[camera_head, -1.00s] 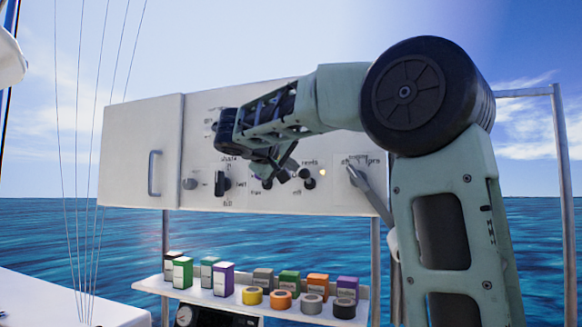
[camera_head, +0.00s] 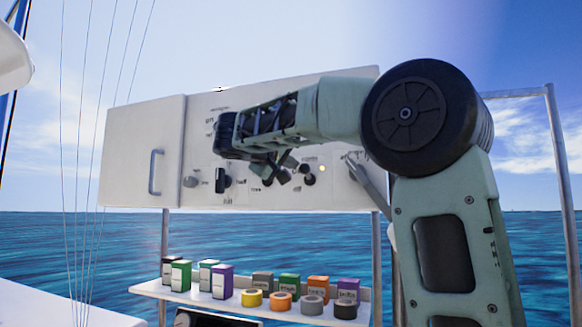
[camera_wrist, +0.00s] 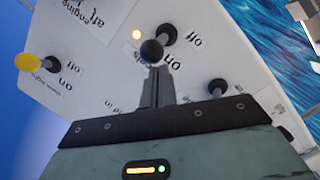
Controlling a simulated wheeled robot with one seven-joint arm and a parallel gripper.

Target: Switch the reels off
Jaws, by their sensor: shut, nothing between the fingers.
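The white switch panel (camera_head: 140,150) hangs above the shelf. A black ball-ended toggle (camera_head: 309,180) has a label above it that looks like "reels", though it is blurred, and a small lit yellow lamp (camera_head: 322,168) beside it. In the wrist view, a black ball toggle (camera_wrist: 152,50) leans toward the "on" print, with "off" on its other side and a lit lamp (camera_wrist: 136,34) nearby. My gripper (camera_head: 283,177) is shut and empty, close to the panel just left of that toggle. In the wrist view its fingertips appear right at the ball; contact cannot be told.
Other controls sit close by: a black switch (camera_head: 222,180), a grey knob (camera_head: 190,182), a grey lever (camera_head: 357,170) and a yellow ball toggle (camera_wrist: 26,62). Boxes and tape rolls stand on the shelf (camera_head: 155,288) below. A cabinet handle (camera_head: 155,172) is at left.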

